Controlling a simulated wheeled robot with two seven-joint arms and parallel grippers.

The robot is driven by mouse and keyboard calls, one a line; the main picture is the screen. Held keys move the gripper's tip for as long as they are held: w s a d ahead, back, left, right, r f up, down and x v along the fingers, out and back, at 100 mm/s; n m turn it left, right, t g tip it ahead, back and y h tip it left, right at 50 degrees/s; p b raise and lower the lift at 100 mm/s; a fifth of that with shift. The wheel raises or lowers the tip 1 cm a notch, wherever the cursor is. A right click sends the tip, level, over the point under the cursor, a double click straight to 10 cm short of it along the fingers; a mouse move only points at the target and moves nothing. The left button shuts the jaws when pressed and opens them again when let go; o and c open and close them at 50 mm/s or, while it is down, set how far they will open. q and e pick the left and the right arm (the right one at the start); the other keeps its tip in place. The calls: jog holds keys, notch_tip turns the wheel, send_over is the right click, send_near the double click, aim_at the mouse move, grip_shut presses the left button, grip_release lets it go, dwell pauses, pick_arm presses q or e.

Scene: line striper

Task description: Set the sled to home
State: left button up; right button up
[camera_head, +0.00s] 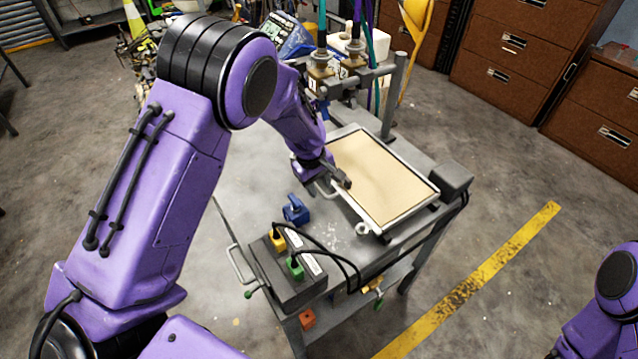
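The sled appears to be the flat framed tray (432,191) with a light metal rim and a tan sheet (378,180) in it. It lies on the grey cart top (330,240), its far end toward the gantry. My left gripper (340,181) is at the left rim of the tray, close to a small loop handle there. The fingers are small and partly hidden by the wrist, so I cannot tell whether they touch the handle or are closed. My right arm shows only at the lower right edge; its gripper is out of view.
A gantry (385,72) with two brass-coloured heads (320,75) stands behind the tray. A dark box (290,275) with yellow and green plugs and cables sits at the cart's front. A blue part (296,209) lies left of the tray. Brown drawer cabinets (520,55) stand behind.

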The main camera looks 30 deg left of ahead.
pick_arm(q)
grip_shut()
